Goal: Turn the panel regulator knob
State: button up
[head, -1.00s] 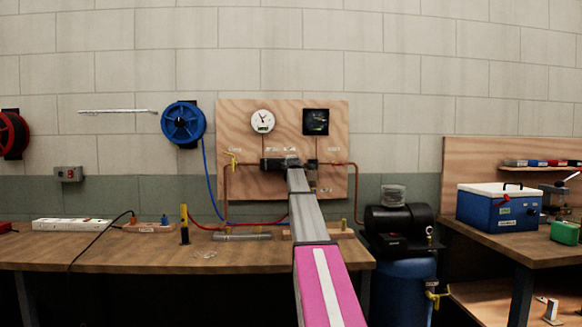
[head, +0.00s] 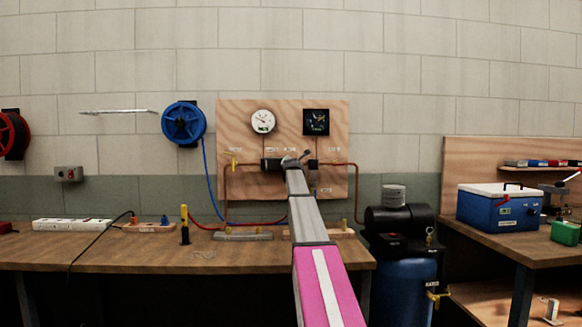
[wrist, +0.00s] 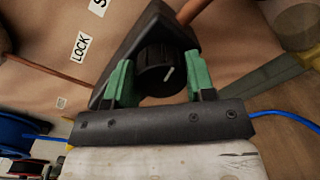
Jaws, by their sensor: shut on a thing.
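The regulator knob (wrist: 160,72) is black with a white pointer mark and sits on the dark regulator body (wrist: 178,32) in the wrist view. My gripper (wrist: 154,80) has green fingers on both sides of the knob and is shut on it. In the head view my arm reaches to the wooden panel (head: 240,125), and my gripper (head: 291,161) is at the regulator between the copper pipes. The arm's end hides the knob there. A white round gauge (head: 262,122) and a black square gauge (head: 316,122) are mounted above.
A yellow valve handle (head: 233,162) is left of the regulator. The workbench (head: 120,252) runs below the panel. A black and blue compressor (head: 400,225) stands to the right, beside a bench with a blue cooler box (head: 498,208). A blue hose reel (head: 184,123) hangs left.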

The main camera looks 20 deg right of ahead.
jog(key=shift+f+n, duration=0.1)
jog(key=shift+n, duration=0.2)
dwell(0.4)
jog(key=o, duration=0.9)
jog(key=shift+s, duration=0.1)
jog(key=v, duration=1)
jog(key=shift+s+a, duration=0.1)
jog(key=shift+s, duration=0.2)
